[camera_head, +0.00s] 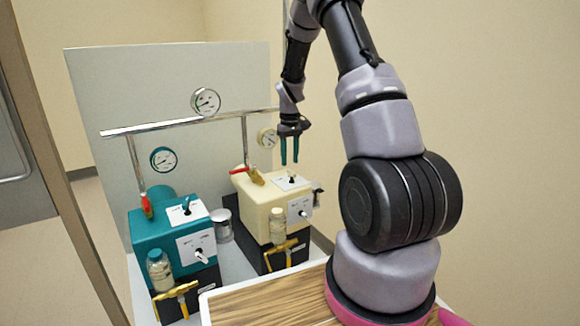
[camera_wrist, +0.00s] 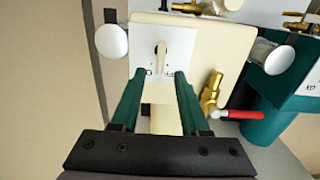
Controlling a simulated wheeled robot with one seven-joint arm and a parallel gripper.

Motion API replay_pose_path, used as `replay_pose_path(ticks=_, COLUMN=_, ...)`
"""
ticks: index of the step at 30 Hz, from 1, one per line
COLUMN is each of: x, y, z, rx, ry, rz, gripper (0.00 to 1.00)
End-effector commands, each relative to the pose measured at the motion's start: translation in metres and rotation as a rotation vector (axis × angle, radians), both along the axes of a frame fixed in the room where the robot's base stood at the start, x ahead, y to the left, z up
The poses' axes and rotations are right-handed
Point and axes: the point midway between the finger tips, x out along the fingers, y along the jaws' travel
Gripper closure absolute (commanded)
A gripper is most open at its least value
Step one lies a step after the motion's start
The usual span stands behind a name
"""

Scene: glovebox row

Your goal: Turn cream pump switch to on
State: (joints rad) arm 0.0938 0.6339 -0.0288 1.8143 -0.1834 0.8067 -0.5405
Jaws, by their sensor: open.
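The cream pump (camera_head: 262,209) is the right one of two pumps. A white plate with a small toggle switch (camera_head: 291,180) is on its top. In the wrist view the switch (camera_wrist: 160,52) stands on its white plate (camera_wrist: 178,42), just beyond the fingertips; its on and off marks are too small to read. My gripper (camera_head: 290,162) points down above the pump top, apart from the switch. In the wrist view my gripper (camera_wrist: 158,76) is open and empty, its green fingers on either side of the plate's near edge.
A teal pump (camera_head: 160,232) stands to the left. A glass jar (camera_head: 277,225) and a brass tap (camera_head: 281,248) are in front. A wooden top (camera_head: 275,305) is nearest.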

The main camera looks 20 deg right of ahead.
Motion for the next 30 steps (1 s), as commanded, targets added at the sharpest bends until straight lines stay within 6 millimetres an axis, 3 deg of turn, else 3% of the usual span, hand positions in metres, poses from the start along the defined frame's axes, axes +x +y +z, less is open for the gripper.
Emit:
replay_pose_path(ticks=3, x=0.001, y=0.0, z=0.027, rx=0.0, ry=-0.004, rz=-0.001, gripper=0.55)
replay_pose_path(ticks=10, x=0.001, y=0.0, z=0.062, rx=0.0, ry=-0.003, rz=0.0, gripper=0.55)
replay_pose_path(ticks=30, x=-0.002, y=0.001, z=0.077, rx=0.001, ry=-0.009, rz=-0.005, gripper=0.55)
